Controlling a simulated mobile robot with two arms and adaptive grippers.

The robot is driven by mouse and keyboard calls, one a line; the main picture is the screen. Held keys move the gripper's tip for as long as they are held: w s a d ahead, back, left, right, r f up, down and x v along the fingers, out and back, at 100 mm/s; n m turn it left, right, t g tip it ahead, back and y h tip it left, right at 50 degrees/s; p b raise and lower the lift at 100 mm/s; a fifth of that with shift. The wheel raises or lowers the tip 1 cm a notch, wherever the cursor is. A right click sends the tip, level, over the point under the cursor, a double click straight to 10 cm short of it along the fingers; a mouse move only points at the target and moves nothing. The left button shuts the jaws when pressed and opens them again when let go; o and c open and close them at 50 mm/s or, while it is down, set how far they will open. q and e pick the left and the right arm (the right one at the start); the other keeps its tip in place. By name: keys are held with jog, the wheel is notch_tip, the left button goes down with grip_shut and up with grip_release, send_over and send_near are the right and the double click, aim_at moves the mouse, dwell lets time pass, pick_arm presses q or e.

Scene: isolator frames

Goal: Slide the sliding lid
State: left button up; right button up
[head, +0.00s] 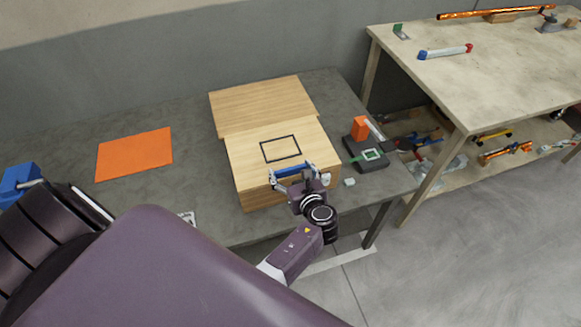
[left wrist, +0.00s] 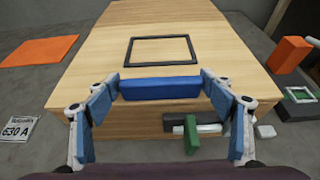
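A light wooden box (head: 262,190) stands on the dark table, with a black square outline on its front top board; the outline also shows in the left wrist view (left wrist: 162,50). A second wooden board (head: 262,98) lies behind; I cannot tell which board is the lid. A blue bar (head: 293,171) sits at the front edge of the top, also clear in the left wrist view (left wrist: 160,88). My left gripper (left wrist: 160,84) has its fingers spread, one at each end of the bar; firm contact is unclear. My right gripper is not in view.
An orange sheet (head: 134,154) lies left of the box. A dark block with a green frame (head: 370,155) and an orange block (head: 361,128) stand right of it. A small green block (left wrist: 191,134) is at the box's front. A wooden workbench (head: 500,62) stands at the right.

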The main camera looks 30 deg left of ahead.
pick_arm(q)
jog(key=o, duration=0.3)
jog(key=shift+r, duration=0.15)
notch_tip(320, 180, up, 10)
jog(key=shift+f, duration=0.1)
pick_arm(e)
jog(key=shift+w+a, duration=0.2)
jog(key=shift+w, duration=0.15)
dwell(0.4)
